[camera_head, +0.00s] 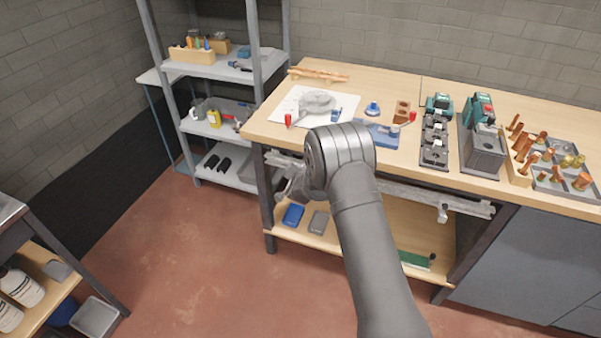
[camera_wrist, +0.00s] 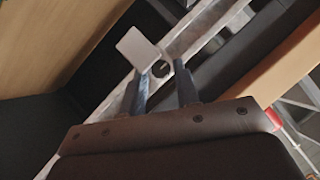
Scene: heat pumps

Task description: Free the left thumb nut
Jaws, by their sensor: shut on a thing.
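A pale metal rail (camera_head: 405,192) runs along the front of the workbench, below its top. The rail also shows in the wrist view (camera_wrist: 205,30), running diagonally. In the wrist view my gripper (camera_wrist: 166,74) has its two dark blue fingers at the rail, shut on a small dark round part (camera_wrist: 161,69), which looks like the left thumb nut. A flat pale square plate (camera_wrist: 137,47) stands at the left fingertip. Thread and seating of the nut are hidden. In the head view my arm covers much of the rail's left part. A small fitting (camera_head: 442,213) sits near the rail's right end.
The wooden bench top (camera_head: 390,75) above carries a white mat (camera_head: 345,103), a blue block (camera_head: 375,133), dark pump units (camera_head: 434,140) and copper fittings. A lower shelf (camera_head: 385,245) lies beneath the rail. A grey shelf rack (camera_head: 225,70) stands left. The floor in front is clear.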

